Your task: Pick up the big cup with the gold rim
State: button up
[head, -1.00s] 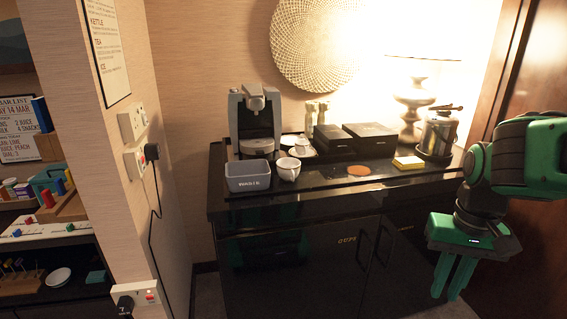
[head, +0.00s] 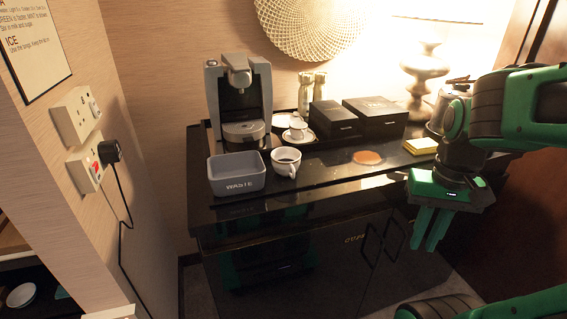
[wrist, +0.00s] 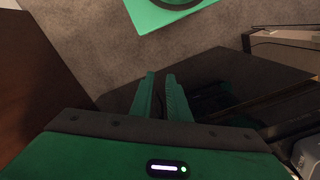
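A larger white cup (head: 286,162) with dark liquid in it stands on the black counter in the head view, right of the grey waste bin. A smaller white cup (head: 297,129) sits on a saucer behind it. I cannot make out a gold rim on either. My gripper (head: 423,249) hangs in front of the counter, well to the right of the cups and below the counter top, fingers pointing down. Its fingers are apart with nothing between them, as the wrist view (wrist: 160,76) also shows. No cup shows in the wrist view.
The grey bin (head: 237,175) is close left of the larger cup. A coffee machine (head: 241,95), black boxes (head: 375,115), an orange coaster (head: 368,158) and a yellow sponge (head: 421,146) are on the counter (head: 330,182). The counter front right of the larger cup is clear.

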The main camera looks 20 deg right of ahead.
jog(key=n+t+y, duration=0.2)
jog(key=n+y, duration=0.2)
jog(key=n, duration=1.8)
send_near(287, 166)
notch_tip(287, 166, down, 2)
jog(key=s, duration=0.2)
jog(key=shift+x, duration=3.1)
jog(key=shift+d, duration=0.1)
grip_shut()
